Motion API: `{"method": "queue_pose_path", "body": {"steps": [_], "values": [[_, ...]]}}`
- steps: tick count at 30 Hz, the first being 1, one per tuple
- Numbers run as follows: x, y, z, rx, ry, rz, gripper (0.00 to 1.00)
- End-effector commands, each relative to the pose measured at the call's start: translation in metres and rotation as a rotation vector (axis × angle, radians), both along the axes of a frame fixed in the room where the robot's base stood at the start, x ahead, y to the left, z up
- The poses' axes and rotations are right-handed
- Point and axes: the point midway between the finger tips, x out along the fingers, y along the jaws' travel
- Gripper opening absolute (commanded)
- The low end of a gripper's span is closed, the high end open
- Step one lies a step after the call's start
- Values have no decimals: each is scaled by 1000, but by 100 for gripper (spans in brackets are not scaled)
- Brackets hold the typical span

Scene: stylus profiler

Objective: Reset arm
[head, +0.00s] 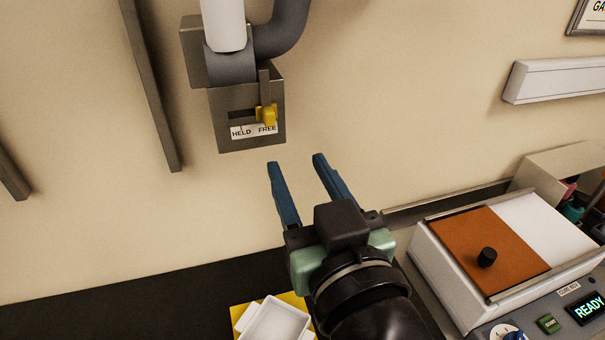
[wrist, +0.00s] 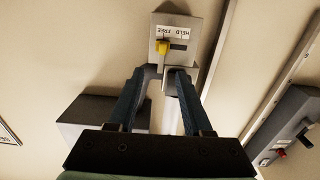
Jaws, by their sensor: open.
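My gripper (head: 296,164) has two blue fingers held apart, with nothing between them. In the head view it is below and a little right of a grey metal wall box (head: 245,108). The box has a slot with a yellow knob (head: 267,114) at its right end, above the word FREE; HELD is printed to the left. In the wrist view the box (wrist: 172,65) and the yellow knob (wrist: 162,46) appear beyond the fingertips of my gripper (wrist: 168,72). The fingers are apart from the knob.
A white instrument (head: 455,290) with an orange-brown lid and a READY display (head: 588,308) stands at the lower right. A white tray (head: 275,322) on a yellow base is at the bottom. A grey-white pipe (head: 222,25) rises above the box. The wall between is clear.

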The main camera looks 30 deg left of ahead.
Motion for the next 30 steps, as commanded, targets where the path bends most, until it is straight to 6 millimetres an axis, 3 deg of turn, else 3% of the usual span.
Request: {"method": "queue_pose_path", "body": {"steps": [8, 11, 14, 18, 24, 27, 30], "values": [[0, 0, 0, 0, 0, 0, 50], [9, -8, 12, 14, -29, -54, 50], [29, -33, 46, 58, -108, -193, 50], [45, -88, 122, 160, -303, -452, 50], [20, -153, 216, 293, -602, -713, 50], [3, -168, 242, 331, -704, -776, 50], [-6, -175, 254, 347, -754, -807, 50]]}}
